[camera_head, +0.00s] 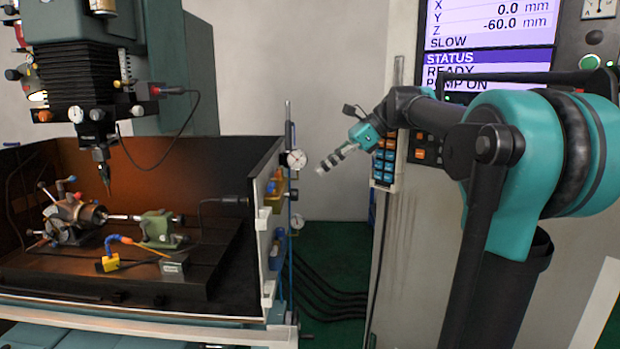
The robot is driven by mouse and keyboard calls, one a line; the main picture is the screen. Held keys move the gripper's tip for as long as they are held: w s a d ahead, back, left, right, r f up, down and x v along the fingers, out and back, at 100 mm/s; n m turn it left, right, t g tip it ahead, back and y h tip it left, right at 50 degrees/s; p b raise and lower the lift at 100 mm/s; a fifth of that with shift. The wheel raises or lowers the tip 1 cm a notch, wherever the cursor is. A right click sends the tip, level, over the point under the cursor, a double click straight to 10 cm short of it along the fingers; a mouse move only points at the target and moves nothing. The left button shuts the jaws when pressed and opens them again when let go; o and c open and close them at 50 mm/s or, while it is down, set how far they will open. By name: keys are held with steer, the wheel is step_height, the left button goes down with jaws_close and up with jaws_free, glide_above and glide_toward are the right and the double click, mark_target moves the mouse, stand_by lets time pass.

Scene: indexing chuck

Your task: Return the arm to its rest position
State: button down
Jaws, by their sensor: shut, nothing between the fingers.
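My gripper (331,162) is at the end of my teal and black arm, right of the middle of the view. It points left and slightly down, with its fingers shut and nothing held. It hangs in free air, in front of the grey wall and just left of the control cabinet's keypad (385,160). My arm is bent, with its large teal joint at the right. The indexing chuck (72,215) sits in the machine tank at the left, well apart from my gripper.
The tank's side wall (262,235) carries dial gauges (296,159) a little left of my gripper. A machine head with a tool (102,160) hangs above the tank. The control cabinet with its screen (490,40) stands behind my arm. Black cables (325,290) lie on the green floor.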

steer(key=s+d+f+n+t+h, duration=0.1)
steer(key=s+d+f+n+h, duration=0.15)
steer(key=f, duration=0.65)
steer(key=s+d+f+n+t+h, duration=0.1)
steer(key=s+d+f+n, duration=0.2)
steer(key=f, duration=0.5)
steer(key=s+d+f+n+t+h, duration=0.1)
steer(key=s+d+f+n+h, duration=0.15)
steer(key=f, duration=0.65)
steer(key=s+d+f+n+t+h, duration=0.1)
steer(key=s+d+f+n+h, duration=0.1)
steer(key=s+d+f+n, duration=0.2)
steer(key=s+d+f+n+t+h, duration=0.1)
steer(key=s+d+f+n+h, duration=0.1)
steer(key=s+d+f+n, duration=0.2)
steer(key=s+f+n, duration=0.1)
steer(key=s+f, duration=0.2)
steer(key=f, duration=0.4)
